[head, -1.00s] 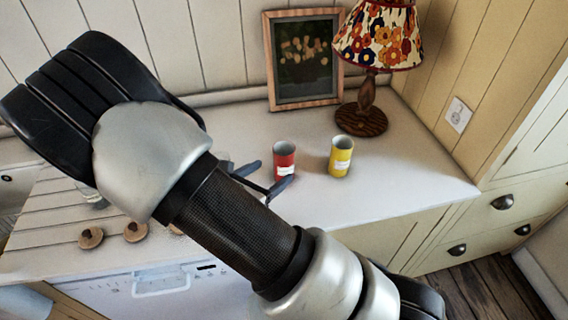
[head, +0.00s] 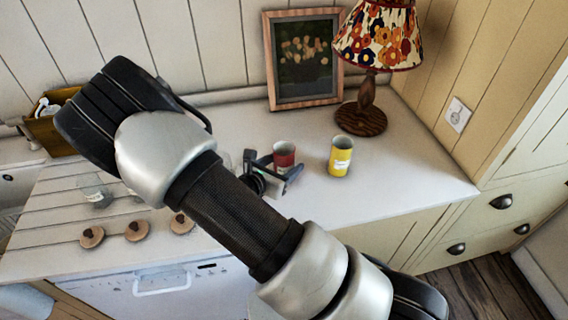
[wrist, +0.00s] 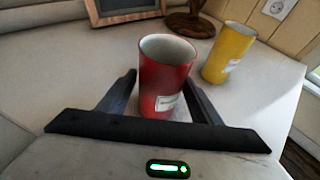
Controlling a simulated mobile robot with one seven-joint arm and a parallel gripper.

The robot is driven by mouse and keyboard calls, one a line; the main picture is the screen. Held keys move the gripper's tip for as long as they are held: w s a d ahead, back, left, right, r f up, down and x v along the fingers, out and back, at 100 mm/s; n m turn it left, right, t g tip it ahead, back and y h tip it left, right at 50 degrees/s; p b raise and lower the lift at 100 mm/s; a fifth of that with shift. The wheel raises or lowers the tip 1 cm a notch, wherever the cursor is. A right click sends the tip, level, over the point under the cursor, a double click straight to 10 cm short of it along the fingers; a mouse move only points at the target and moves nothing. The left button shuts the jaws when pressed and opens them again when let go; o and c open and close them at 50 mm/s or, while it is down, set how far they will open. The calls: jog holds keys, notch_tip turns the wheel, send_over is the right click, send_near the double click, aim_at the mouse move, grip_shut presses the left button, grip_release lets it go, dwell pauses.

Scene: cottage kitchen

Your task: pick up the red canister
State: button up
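The red canister (head: 284,155) stands upright on the white counter, open at the top, with a white label low on its side. In the wrist view the red canister (wrist: 164,80) stands between the two spread fingers of my gripper (wrist: 162,88). A gap shows between the canister and the left finger; the right finger is close to its side, and I cannot tell if it touches. In the head view my gripper (head: 272,170) is open around the canister, with its lower part partly hidden by a finger.
A yellow canister (head: 340,156) stands just right of the red one. Behind are a lamp (head: 362,118) and a framed picture (head: 303,60). Wooden lids (head: 136,231) and a glass jar (head: 95,190) lie to the left. The counter's right front is clear.

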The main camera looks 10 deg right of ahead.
jog(key=c, duration=0.9)
jog(key=shift+r, duration=0.1)
